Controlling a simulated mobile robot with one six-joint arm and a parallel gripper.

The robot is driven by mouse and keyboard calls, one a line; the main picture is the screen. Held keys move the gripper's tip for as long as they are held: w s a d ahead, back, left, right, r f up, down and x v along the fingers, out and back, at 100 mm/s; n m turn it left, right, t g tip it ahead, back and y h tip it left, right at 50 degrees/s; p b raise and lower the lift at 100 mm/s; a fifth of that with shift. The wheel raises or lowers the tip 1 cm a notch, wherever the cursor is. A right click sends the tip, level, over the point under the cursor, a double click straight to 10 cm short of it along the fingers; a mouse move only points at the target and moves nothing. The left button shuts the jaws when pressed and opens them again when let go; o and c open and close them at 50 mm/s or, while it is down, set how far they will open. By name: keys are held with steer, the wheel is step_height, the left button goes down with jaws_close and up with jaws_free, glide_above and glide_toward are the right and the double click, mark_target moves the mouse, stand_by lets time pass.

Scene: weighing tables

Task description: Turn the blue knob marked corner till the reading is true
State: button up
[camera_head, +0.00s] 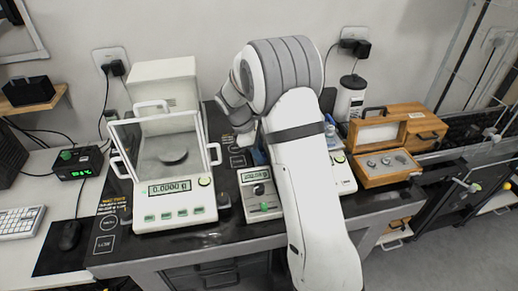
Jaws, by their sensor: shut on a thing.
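A small bit of blue (260,156), which looks like the blue knob, shows just left of my arm, behind the small balance (263,206). My arm covers most of it, and no marking on it can be read. My gripper (247,141) is at the end of the wrist, pointing down close to the blue part. The fingers are small and partly hidden; they appear shut on the blue knob. The small balance's display (255,174) is lit, but its digits are too small to read surely.
A glass-walled balance (176,215) on the left reads 0.0000 g. A wooden weight box (385,181) stands open right of my arm, near a white bottle (350,100). A black box with green digits (79,161), a mouse (71,235) and a keyboard (18,224) are far left.

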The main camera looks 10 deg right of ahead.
steer(key=o, duration=0.7)
steer(key=shift+r, duration=0.1)
steer(key=v, duration=0.7)
steer(key=shift+r, duration=0.35)
steer(key=shift+w+a, duration=0.1)
steer(key=shift+a, duration=0.05)
steer(key=s+d+r+m+t+y, duration=0.25)
steer(key=s+r+m, duration=0.45)
steer(key=s, duration=0.6)
steer(key=s+m+t+y+p, duration=0.1)
steer(key=s+m, duration=0.6)
steer(key=s, duration=0.9)
steer(key=shift+s+d+r+y, duration=0.3)
steer(key=shift+s+d+y, duration=0.05)
steer(key=shift+d+y, duration=0.1)
